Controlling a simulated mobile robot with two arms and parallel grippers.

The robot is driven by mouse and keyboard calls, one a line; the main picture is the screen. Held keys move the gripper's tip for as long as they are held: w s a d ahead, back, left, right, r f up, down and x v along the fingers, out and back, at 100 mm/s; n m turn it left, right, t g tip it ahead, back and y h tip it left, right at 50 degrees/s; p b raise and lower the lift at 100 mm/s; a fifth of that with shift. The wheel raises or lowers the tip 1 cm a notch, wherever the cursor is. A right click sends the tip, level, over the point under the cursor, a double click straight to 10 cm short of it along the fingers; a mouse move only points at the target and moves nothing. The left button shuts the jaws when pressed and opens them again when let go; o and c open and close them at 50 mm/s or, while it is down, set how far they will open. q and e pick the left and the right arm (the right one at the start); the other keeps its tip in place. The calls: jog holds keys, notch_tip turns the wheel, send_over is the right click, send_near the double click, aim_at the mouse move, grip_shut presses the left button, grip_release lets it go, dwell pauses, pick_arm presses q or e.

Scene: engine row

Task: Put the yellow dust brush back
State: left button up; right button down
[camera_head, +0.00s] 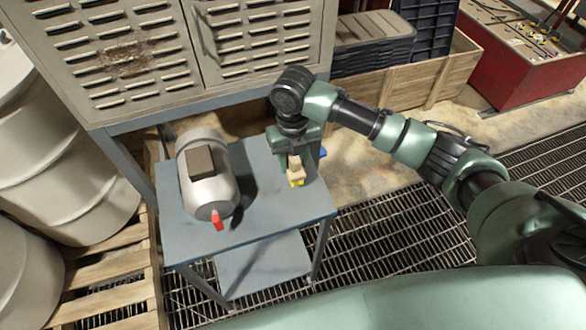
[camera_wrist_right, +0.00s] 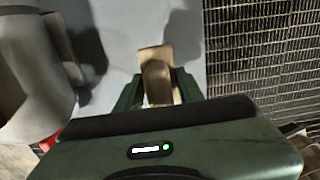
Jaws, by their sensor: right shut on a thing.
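My right gripper (camera_head: 296,164) points down over the blue-grey table, near its right side. It is shut on the yellow dust brush (camera_head: 297,181), which shows a tan block-like part with a yellow part at its lower end. In the right wrist view the brush's tan part (camera_wrist_right: 156,62) sits between the two green fingers (camera_wrist_right: 158,92). I cannot tell whether the brush touches the table top. My left gripper is not in view.
A beige motor (camera_head: 212,192) with a red tip lies left of the gripper on the blue-grey table (camera_head: 270,226). A small blue thing (camera_head: 322,152) shows just behind the gripper. A louvred cabinet (camera_head: 130,62) stands behind; floor grating (camera_head: 400,235) lies to the right.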

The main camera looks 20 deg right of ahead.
aim_at(293, 172)
notch_tip(293, 172, down, 4)
jog(key=shift+p, duration=0.4)
jog(key=shift+f, duration=0.5)
jog(key=c, duration=0.9)
grip_release()
jog(key=shift+f, duration=0.1)
notch_tip(293, 172, up, 12)
jog(key=shift+r+b, duration=0.15)
jog(key=shift+b, duration=1)
